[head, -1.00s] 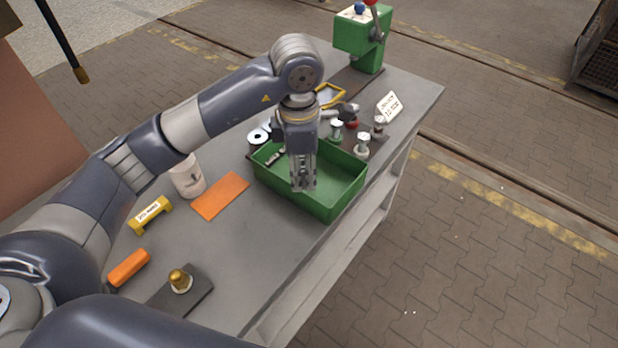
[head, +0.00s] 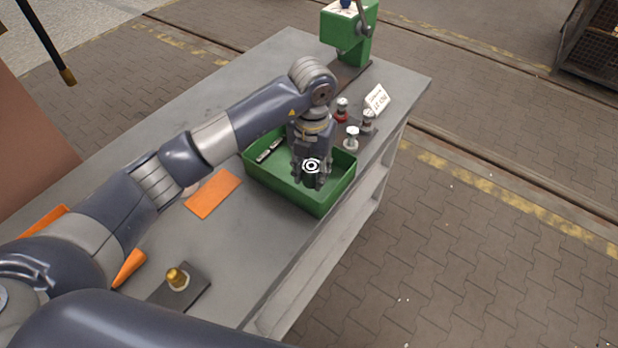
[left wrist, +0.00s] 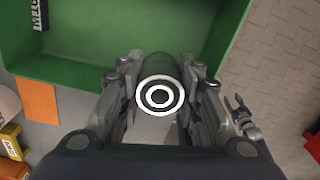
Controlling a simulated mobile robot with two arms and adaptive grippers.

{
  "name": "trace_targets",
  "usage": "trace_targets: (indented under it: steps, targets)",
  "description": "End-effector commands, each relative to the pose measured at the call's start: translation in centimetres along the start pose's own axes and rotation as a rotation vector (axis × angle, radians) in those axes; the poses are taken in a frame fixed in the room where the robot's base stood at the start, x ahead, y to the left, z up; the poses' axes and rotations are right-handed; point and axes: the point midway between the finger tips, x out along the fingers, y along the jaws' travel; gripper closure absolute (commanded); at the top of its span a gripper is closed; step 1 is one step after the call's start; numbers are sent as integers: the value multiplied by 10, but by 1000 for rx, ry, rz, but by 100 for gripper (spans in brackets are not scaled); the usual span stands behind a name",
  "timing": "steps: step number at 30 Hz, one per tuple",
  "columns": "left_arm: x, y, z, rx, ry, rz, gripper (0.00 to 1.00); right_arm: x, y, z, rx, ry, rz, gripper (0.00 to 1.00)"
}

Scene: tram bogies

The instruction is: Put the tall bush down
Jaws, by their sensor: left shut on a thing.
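The tall bush is a dark cylinder with white rings on its end face (head: 311,166). In the left wrist view the bush (left wrist: 160,94) sits between the two fingers, its ringed end facing the camera. My left gripper (head: 313,180) is shut on it, over the green tray (head: 283,196). Whether the bush touches the tray floor cannot be told. The tray's wall also shows in the left wrist view (left wrist: 75,72).
A dark labelled strip (head: 270,150) lies in the tray's far left part. An orange pad (head: 212,194) lies left of the tray. Several small posts, one of them white-topped (head: 351,138), stand behind it. A brass piece (head: 177,278) stands on a dark plate at the front.

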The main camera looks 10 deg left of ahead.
Motion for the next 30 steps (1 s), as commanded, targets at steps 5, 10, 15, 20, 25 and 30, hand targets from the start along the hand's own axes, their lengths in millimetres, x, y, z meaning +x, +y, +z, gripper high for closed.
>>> trace_targets:
  steps: [5, 10, 15, 20, 25, 30]
  targets:
    - [13, -1, 0, 1, -1, -1, 100, -6, 0, 0, 0, 0, 0, 60]
    - [34, -1, -1, 2, 3, -1, 100, -14, 0, -1, 0, 0, 0, 60]
    - [48, 0, 1, 3, -3, -1, 100, -16, 0, -1, 0, -1, 0, 60]
    - [48, 0, 1, 3, -3, -1, 100, -15, -1, -1, 1, 0, -2, 60]
    - [51, 0, 0, 2, -2, 0, 59, -12, -3, -1, 2, 0, -4, 60]
    - [51, 0, 0, 2, -1, 0, 48, -12, -3, -1, 2, 0, -4, 60]
